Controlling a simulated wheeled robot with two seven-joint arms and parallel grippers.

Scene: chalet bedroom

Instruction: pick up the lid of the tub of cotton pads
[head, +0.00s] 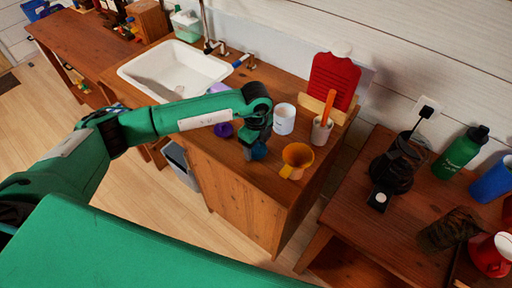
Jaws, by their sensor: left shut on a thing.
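My left arm reaches in from the left over the wooden washstand top. My left gripper (256,146) points down near the front of that top. It is shut on a small blue thing (260,153), mostly hidden by the fingers. I cannot tell whether this is the lid alone or a lidded tub, or whether it touches the top. A white tub-like container (284,119) with faint marks stands just right of the gripper. I cannot tell if it holds cotton pads. My right gripper is not in view.
A yellow-orange cup (297,158) stands close right of the gripper, with a pale cup (321,131) holding an orange-handled thing behind it. A purple item (222,131) sits to the left. The white basin (175,70) lies further back left. A red ribbed thing (333,80) stands behind.

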